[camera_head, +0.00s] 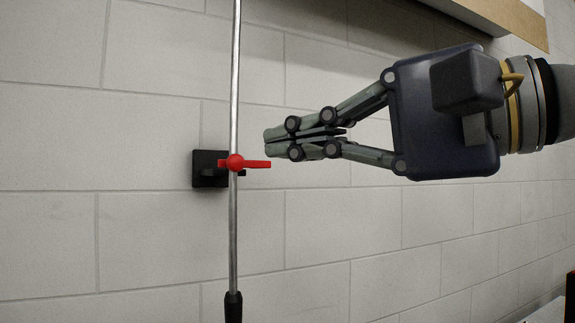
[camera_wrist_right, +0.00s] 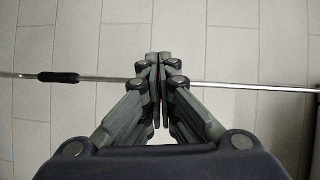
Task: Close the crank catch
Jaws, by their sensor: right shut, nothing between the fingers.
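The crank catch is a red lever (camera_head: 258,164) with a round red hub at the metal rod (camera_head: 235,90). Its handle points right, about level. A black wall bracket (camera_head: 203,169) sits behind the rod at the hub. My right gripper (camera_head: 268,137) comes in from the right, shut and empty. In the head view its fingertips are just above and right of the red handle; I cannot tell if they touch it. In the right wrist view the shut fingers (camera_wrist_right: 160,58) lie across the rod (camera_wrist_right: 230,86) and the red lever does not show. My left gripper is not in view.
A pale block wall (camera_head: 120,250) fills the background. The rod ends in a black grip (camera_head: 233,306) at the bottom, which also shows in the right wrist view (camera_wrist_right: 59,77). A wooden-edged shelf or box (camera_head: 505,18) juts in at the top right. The space left of the rod is clear.

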